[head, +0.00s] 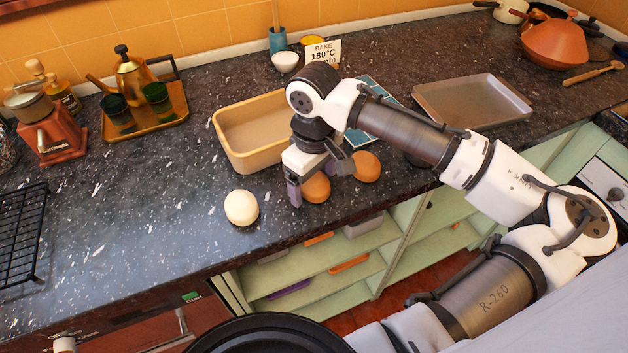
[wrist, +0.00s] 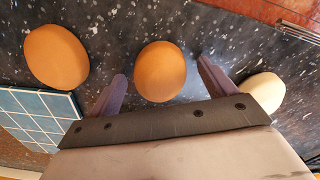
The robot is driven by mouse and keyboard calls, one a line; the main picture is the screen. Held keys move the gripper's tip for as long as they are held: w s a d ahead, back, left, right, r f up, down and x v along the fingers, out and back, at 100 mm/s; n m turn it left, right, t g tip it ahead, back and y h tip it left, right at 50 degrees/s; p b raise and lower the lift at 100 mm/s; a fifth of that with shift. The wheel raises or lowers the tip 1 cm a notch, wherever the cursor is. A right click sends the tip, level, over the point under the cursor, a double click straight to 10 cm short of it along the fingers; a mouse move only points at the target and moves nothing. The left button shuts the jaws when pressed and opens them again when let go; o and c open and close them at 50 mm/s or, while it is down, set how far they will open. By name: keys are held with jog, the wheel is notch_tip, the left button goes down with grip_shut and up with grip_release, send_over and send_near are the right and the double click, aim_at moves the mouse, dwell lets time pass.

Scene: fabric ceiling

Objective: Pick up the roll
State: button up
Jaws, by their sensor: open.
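Three round rolls lie in a row near the front edge of the counter. The middle brown roll (head: 317,190) is directly at my gripper (head: 318,180). The other brown roll (head: 366,167) lies to its right, and a pale cream roll (head: 241,208) lies to its left. My gripper is open, pointing down. In the wrist view the middle roll (wrist: 160,71) sits between the two spread fingers, with a gap visible on each side. The other brown roll (wrist: 56,57) and the pale roll (wrist: 264,93) lie outside the fingers. I cannot tell exactly how high the fingertips are.
A yellow rectangular tin (head: 228,152) stands just behind the rolls. A blue tiled board (head: 366,133) lies behind my gripper, and a grey baking tray (head: 473,101) is further right. A black wire rack (head: 18,235) lies at far left. The counter left of the pale roll is clear.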

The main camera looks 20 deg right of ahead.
jog(key=shift+f, duration=0.1)
jog(key=shift+c, duration=0.4)
jog(key=c, duration=0.9)
jog(key=shift+c, duration=0.4)
